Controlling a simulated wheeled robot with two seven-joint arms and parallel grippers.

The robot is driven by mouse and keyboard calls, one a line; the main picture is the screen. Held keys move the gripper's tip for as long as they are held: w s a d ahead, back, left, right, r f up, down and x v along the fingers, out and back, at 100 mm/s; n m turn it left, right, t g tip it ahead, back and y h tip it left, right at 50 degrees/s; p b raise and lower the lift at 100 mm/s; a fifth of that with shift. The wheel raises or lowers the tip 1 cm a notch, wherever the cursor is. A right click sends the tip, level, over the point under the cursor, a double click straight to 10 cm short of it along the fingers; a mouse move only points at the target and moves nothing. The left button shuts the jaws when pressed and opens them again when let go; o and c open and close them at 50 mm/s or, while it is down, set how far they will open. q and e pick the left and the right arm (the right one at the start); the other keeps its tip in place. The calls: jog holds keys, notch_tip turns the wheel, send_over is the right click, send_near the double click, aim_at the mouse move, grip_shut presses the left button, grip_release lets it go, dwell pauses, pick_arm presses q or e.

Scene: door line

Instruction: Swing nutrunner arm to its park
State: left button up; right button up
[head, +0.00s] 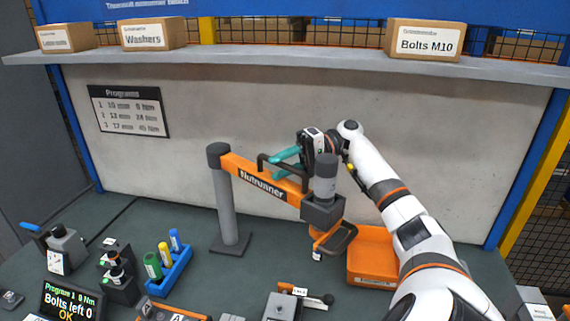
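The orange nutrunner arm (245,176), lettered "Nutrunner", reaches right from a grey post (225,205). A black handle bar (263,158) stands on its top edge. The grey tool body (325,180) is at its right end, with an orange and black part hanging below. My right gripper (273,167) is at the handle, coming from behind and right. Its two teal fingers are apart, with the bar seen between them; whether they touch it is unclear. I see nothing marked as the park. My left gripper is not in view.
An orange bin (370,262) stands right of the tool. A blue rack of markers (170,270), black and grey devices (118,275) and a display reading "Bolts left 0 OK" (68,302) are at the left. A lever device (290,302) is at front centre. A shelf (290,59) holds boxes above.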

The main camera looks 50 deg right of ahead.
jog(key=b+v, duration=0.2)
jog(key=v, duration=1)
jog(key=shift+b, duration=0.3)
dwell(0.3)
notch_tip(320, 180, up, 7)
jog(key=p, duration=0.7)
dwell(0.5)
